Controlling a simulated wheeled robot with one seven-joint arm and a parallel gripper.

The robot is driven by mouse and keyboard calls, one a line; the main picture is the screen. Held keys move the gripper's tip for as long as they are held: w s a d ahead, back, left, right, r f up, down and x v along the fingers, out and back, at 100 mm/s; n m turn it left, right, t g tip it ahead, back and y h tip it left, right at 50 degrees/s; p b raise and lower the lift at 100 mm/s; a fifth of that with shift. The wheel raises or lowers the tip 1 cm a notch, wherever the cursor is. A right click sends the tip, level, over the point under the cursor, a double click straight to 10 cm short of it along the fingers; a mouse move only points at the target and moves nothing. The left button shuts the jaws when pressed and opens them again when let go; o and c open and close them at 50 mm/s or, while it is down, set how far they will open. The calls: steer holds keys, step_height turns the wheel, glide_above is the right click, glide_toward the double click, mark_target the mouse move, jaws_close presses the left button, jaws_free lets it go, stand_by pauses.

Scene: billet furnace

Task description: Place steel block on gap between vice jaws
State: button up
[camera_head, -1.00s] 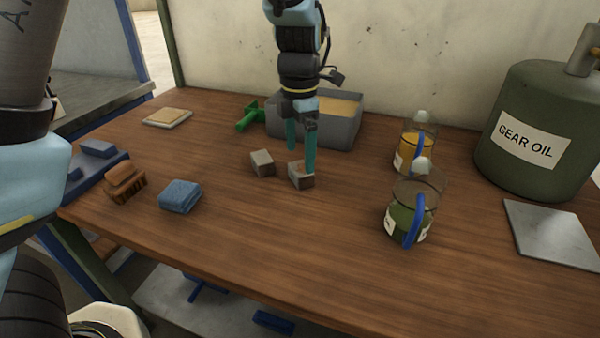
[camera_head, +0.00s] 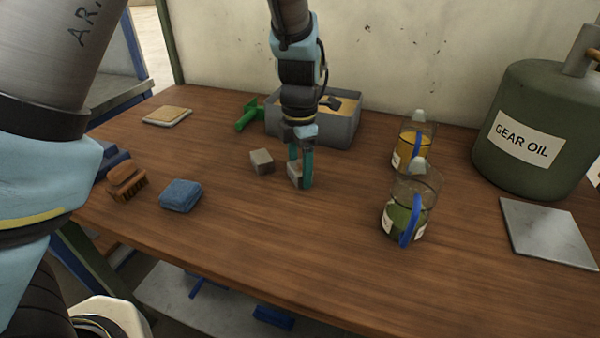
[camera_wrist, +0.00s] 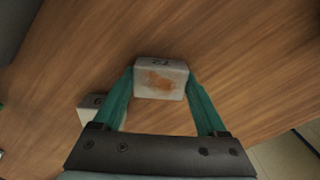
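Two small grey steel blocks are near the middle of the wooden table. My gripper (camera_head: 300,181) points down at the right steel block (camera_head: 295,174), with one teal finger on each side. In the wrist view the fingers meet the sides of this block (camera_wrist: 161,80), marked "T2" and with a rusty patch, so my gripper looks shut on it. The block is at or very near the table top. The other steel block (camera_head: 262,161) stands just to the left, apart. The blue vice (camera_head: 113,158) is at the table's left edge, mostly hidden by my arm; its jaw gap is not visible.
A brush (camera_head: 127,181) and a folded blue cloth (camera_head: 181,195) lie at left. A grey bin (camera_head: 343,128) and green-handled tool (camera_head: 248,117) are behind. Two oil jugs (camera_head: 408,205) (camera_head: 414,145), a gear oil can (camera_head: 530,130) and metal plate (camera_head: 548,232) are right. The front middle is clear.

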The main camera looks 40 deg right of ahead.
jaws_close()
stand_by(0.3)
steer(key=shift+r, duration=0.15)
